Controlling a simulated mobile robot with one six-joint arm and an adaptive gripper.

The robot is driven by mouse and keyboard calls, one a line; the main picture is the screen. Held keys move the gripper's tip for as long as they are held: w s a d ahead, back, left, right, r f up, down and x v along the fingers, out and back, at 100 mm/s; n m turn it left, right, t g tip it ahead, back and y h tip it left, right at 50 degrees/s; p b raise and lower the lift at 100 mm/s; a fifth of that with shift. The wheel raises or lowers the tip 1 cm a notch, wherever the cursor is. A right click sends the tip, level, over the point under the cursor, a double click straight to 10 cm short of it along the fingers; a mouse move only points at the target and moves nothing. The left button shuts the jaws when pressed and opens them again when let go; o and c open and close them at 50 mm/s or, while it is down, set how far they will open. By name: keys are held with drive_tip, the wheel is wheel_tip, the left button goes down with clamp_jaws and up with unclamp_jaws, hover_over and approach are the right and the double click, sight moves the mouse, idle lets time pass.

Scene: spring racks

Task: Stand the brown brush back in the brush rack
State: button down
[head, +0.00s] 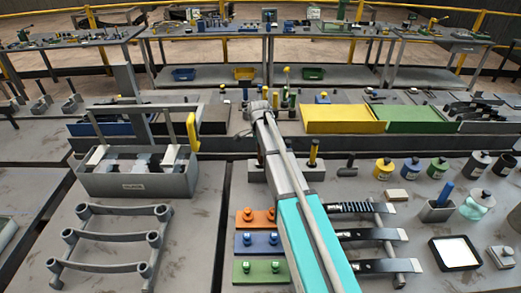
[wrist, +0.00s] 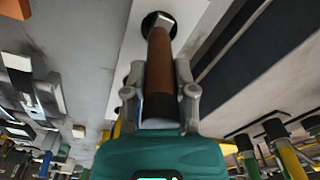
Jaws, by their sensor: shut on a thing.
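In the wrist view my gripper (wrist: 160,100) is shut on the brown brush (wrist: 158,62), around its black lower part. The brush's brown shaft runs away from the gripper to a pale metal end. That end overlaps a dark round hole in a pale grey block, which looks like the brush rack (wrist: 192,32). I cannot tell whether the end is inside the hole or only in front of it. In the head view my arm hides the gripper and the brush.
A grey bin (head: 140,180) and a spring-like rack (head: 110,238) lie left. Orange, blue and green blocks (head: 258,243) sit left of my arm, black-handled tools (head: 375,235) right. Bottles (head: 383,168) stand further right. Yellow (head: 345,120) and green trays lie behind.

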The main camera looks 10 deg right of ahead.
drive_tip(key=shift+c, duration=1.7)
unclamp_jaws()
drive_tip(key=o, duration=0.3)
drive_tip(key=shift+o, duration=0.2)
drive_tip(key=shift+r, duration=0.15)
drive_tip(key=shift+r+p, duration=3.35)
drive_tip(key=shift+p, duration=0.25)
drive_tip(key=s+f+n+b, duration=0.2)
drive_tip(key=s+n, duration=0.5)
drive_tip(key=s, duration=0.7)
drive_tip(key=s+a+f+n+b, duration=0.1)
drive_tip(key=s+f+n+b, duration=0.1)
drive_tip(key=s+n, duration=0.6)
drive_tip(key=shift+s+f+b, duration=0.25)
drive_tip(key=shift+s+b, duration=0.05)
drive_tip(key=shift+s, duration=2.8)
